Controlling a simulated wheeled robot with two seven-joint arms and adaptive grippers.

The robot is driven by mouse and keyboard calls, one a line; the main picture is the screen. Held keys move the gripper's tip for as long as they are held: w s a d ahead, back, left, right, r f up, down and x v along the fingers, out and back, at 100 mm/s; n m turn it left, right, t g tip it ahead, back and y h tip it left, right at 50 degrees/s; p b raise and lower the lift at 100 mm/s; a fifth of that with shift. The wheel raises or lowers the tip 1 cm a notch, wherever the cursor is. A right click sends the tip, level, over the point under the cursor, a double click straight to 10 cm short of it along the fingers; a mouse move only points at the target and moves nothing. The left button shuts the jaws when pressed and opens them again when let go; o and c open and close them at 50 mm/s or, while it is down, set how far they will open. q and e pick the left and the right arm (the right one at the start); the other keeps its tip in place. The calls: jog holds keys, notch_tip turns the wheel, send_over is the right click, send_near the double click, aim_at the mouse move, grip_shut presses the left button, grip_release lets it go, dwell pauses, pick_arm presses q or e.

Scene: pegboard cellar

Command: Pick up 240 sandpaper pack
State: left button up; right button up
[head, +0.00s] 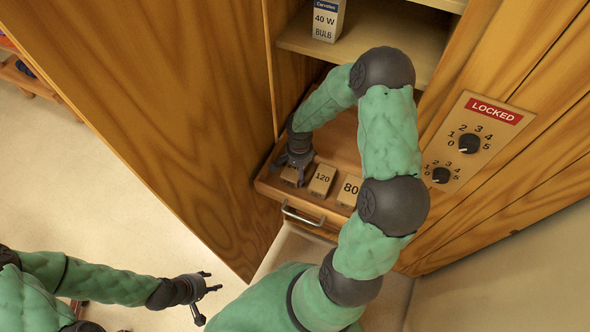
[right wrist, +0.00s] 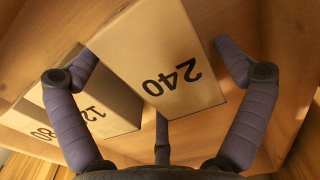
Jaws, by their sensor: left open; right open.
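The 240 sandpaper pack (right wrist: 165,62) is a tan block with black "240" print, large in the right wrist view. In the head view it is the leftmost pack (head: 290,174) in the open drawer, mostly hidden under my right gripper (head: 298,160). My right gripper is open, with purple-grey fingers on both sides of the pack and one finger below it in the right wrist view; contact cannot be told. My left gripper (head: 207,299) is open and empty, over the floor at lower left.
The 120 pack (head: 322,180) stands right beside the 240 pack, with the 80 pack (head: 349,190) further right. The drawer (head: 297,204) has a metal handle (head: 302,214). A bulb box (head: 327,20) stands on the shelf above. A "LOCKED" dial panel (head: 490,111) is at right.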

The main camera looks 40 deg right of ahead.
jog(key=c, duration=1.1)
